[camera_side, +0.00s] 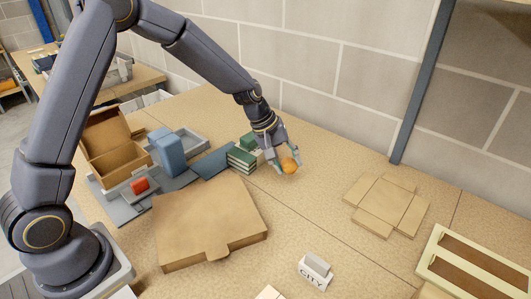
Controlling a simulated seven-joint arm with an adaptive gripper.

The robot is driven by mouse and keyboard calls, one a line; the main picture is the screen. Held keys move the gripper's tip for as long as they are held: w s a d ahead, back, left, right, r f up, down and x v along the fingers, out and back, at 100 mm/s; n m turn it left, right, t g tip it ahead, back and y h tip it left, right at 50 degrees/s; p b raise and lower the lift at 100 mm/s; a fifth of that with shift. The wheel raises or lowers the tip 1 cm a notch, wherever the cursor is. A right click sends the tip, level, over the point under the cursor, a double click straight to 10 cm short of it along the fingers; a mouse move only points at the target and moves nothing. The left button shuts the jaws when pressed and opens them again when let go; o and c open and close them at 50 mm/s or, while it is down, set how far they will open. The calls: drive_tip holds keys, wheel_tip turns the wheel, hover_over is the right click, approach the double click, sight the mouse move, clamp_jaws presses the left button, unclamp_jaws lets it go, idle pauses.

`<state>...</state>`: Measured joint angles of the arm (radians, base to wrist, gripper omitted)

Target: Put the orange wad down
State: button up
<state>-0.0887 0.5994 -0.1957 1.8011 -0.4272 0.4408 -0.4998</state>
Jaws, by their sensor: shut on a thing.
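The orange wad (289,165) is a small round lump held between the fingertips of my gripper (284,161). My gripper is shut on it, just right of a stack of green-and-white books. The wad is at or a little above the tan table (310,215); I cannot tell whether it touches the surface.
The green-and-white stack (242,158) stands close left of my gripper. Flattened cardboard (386,205) lies right. A CITY block (315,270) stands in front. Table between is clear.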

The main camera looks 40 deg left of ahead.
sight(294, 166)
drive_tip(key=w+f, duration=0.3)
drive_tip(key=shift+d+f, duration=0.15)
drive_tip(key=shift+d, duration=0.05)
drive_tip(key=shift+f, duration=1.65)
drive_tip(key=shift+f, duration=0.1)
drive_tip(key=o, duration=1)
